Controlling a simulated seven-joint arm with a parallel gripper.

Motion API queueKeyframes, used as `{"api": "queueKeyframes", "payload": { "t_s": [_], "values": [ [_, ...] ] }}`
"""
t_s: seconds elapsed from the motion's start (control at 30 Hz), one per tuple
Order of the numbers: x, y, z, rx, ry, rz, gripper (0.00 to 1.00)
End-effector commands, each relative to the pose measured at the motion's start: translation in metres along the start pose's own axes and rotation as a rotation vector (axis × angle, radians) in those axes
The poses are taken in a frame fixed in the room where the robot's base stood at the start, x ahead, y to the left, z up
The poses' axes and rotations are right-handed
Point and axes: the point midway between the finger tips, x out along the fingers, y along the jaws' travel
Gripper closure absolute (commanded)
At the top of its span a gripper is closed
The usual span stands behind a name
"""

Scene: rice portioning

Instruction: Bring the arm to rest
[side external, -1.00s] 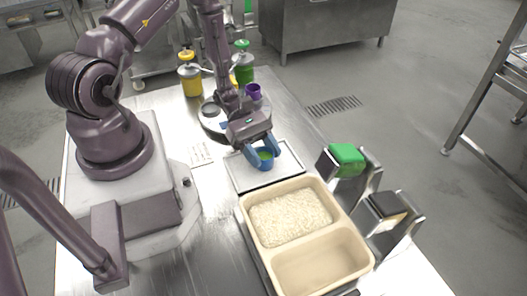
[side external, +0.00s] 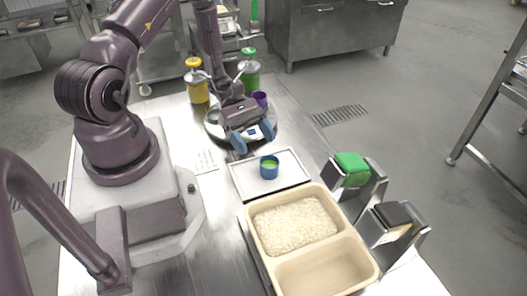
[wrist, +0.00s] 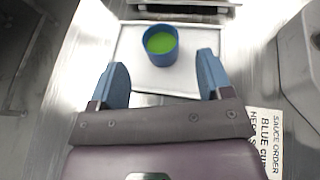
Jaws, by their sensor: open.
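My gripper (side external: 254,140) is open and empty, raised behind the white tray (side external: 243,184) in the side view. In the wrist view my gripper (wrist: 162,80) shows its two blue fingers spread apart. A blue cup (side external: 269,168) with green contents stands upright on the tray, apart from the fingers. In the wrist view the blue cup (wrist: 160,46) is beyond the fingertips on the tray (wrist: 128,72).
A two-part beige container (side external: 252,232) holds rice in its far compartment. Yellow (side external: 198,88) and green (side external: 250,78) pump bottles and a purple cup (side external: 260,98) stand behind my gripper. A green sponge-like block (side external: 352,164) sits in a metal holder. A printed note (wrist: 268,135) lies nearby.

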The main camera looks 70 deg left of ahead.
Motion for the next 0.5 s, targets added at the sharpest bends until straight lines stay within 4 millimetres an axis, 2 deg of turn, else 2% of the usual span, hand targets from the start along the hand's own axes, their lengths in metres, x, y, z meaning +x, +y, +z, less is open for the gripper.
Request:
{"api": "queueKeyframes", "payload": {
  "t_s": [0.13,0.5],
  "values": [
    [-0.0108,-0.0001,-0.0001,0.0,0.001,0.0,0.28],
    [-0.0116,-0.0013,-0.0019,0.011,0.011,-0.006,0.28]
  ]
}}
